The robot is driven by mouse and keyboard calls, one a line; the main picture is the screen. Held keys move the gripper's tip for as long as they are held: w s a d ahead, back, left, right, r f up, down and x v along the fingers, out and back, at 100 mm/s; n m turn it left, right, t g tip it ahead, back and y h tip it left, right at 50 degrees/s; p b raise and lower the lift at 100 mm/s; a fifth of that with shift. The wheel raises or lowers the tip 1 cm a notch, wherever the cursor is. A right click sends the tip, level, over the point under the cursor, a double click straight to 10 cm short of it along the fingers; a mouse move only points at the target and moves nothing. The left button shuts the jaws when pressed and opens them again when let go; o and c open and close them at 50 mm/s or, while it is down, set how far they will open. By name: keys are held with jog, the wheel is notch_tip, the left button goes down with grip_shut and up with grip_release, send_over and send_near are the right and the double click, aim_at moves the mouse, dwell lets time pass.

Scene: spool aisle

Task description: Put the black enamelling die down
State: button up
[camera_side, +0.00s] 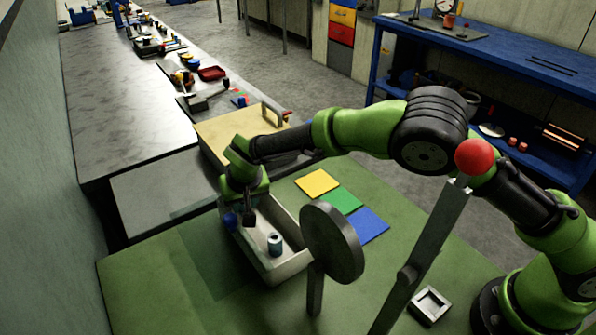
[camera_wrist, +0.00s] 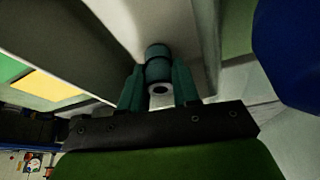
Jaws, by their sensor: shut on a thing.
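My gripper (camera_side: 250,206) points down over the left part of a pale tray (camera_side: 294,265). In the wrist view its two teal fingers (camera_wrist: 159,88) are shut on the black enamelling die (camera_wrist: 158,71), a small dark cylinder with a pale-rimmed hole in its end. In the side view the die shows only as a dark shape below the gripper. A teal cylinder with a pale top (camera_side: 275,243) stands in the tray, to the right of the gripper. It also shows just beyond the die in the wrist view (camera_wrist: 157,51). I cannot tell whether the die touches the tray floor.
A blue rounded thing (camera_side: 230,221) is close to the gripper's left. A grey disc on a post (camera_side: 332,243) stands in front of the tray. Yellow (camera_side: 317,183), green (camera_side: 341,201) and blue (camera_side: 366,225) squares lie behind it. A box with a handle (camera_side: 235,135) is behind.

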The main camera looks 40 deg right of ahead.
jog(key=o, duration=0.8)
jog(key=shift+f, duration=0.1)
jog(key=shift+c, duration=0.2)
jog(key=d+v, duration=0.1)
jog(key=v, duration=1.1)
jog(key=s+d+r+m+y, duration=0.1)
jog(key=s+d+r+y, duration=0.15)
jog(key=d+r, duration=0.55)
jog(key=s+d+r+t, duration=0.1)
jog(key=s+d, duration=0.6)
jog(key=s, duration=0.4)
jog(key=s+d+r+t, duration=0.1)
jog(key=s+d+r, duration=0.1)
jog(key=s+d, duration=0.5)
jog(key=s, duration=0.4)
jog(key=shift+s+d+t, duration=0.2)
jog(key=shift+d+t, duration=0.2)
jog(key=shift+r+y, duration=0.15)
jog(key=shift+y, duration=0.1)
